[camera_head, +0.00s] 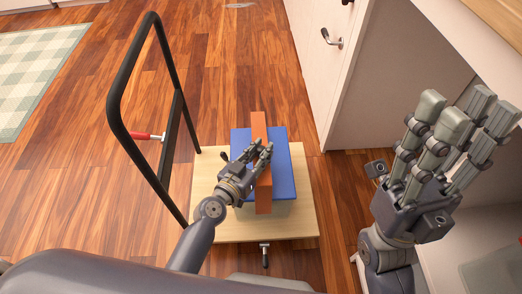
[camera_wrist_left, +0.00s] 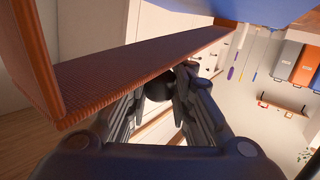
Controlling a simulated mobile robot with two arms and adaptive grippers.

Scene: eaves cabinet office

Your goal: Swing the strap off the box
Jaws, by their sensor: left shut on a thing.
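The blue box (camera_head: 282,180) sits on a pale wooden platform. The orange strap (camera_head: 259,130) runs lengthwise over it and sticks out past its far and near edges. My left gripper (camera_head: 264,154) is over the box, shut on the strap's edge. In the left wrist view the ribbed orange-brown strap (camera_wrist_left: 120,80) stretches across, and the fingers (camera_wrist_left: 178,88) meet at its edge; the blue box (camera_wrist_left: 240,8) shows at the top. The exact finger contact is partly hidden. My right gripper (camera_head: 455,120) is raised at the right, fingers extended, open and empty.
The wooden platform (camera_head: 225,228) has a black upright frame handle (camera_head: 115,85) at its left and a clamp-like black part (camera_head: 265,255) at its front. A red-handled part (camera_head: 148,136) sticks out from the frame. White cabinets (camera_head: 350,80) stand at the right. Wooden floor is clear beyond.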

